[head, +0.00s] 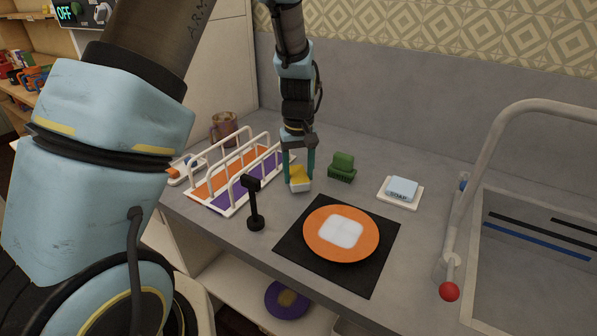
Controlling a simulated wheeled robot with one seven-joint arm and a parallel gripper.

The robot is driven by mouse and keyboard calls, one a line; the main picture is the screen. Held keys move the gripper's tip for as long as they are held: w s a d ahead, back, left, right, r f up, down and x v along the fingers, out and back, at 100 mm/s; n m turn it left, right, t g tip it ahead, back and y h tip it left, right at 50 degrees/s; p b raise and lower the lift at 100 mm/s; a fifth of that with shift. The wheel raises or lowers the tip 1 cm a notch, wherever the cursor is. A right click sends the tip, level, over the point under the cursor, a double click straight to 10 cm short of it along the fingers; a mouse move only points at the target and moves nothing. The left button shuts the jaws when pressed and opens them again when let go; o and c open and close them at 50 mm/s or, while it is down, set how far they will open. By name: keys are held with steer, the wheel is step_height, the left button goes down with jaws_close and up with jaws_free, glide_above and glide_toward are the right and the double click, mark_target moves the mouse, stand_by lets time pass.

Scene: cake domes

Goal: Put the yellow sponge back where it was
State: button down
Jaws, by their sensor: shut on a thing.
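The yellow sponge (299,175) is held between the fingers of my gripper (299,176), over the grey counter. My gripper points down and is shut on the sponge. A whitish block or lower part (299,186) shows directly under the yellow; I cannot tell whether it is part of the sponge or a thing beneath it. I also cannot tell whether the sponge touches the counter. The sponge is between the dish rack (230,208) on the left and a green object (342,167) on the right.
An orange plate (314,241) with a white square patch sits on a black mat (286,247). A soap block (402,188) lies on a white dish. A black stand (254,210) is by the rack. A brown mug (224,128) is behind it. The sink and tap (478,185) are at right.

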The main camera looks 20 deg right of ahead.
mark_target(299, 175)
steer(key=shift+f, duration=0.35)
steer(key=shift+c, duration=2.3)
jaws_free()
steer(key=o, duration=0.5)
steer(key=shift+c, duration=0.2)
steer(key=shift+r, duration=0.15)
steer(key=shift+r+p, duration=2.9)
steer(key=shift+r, duration=1)
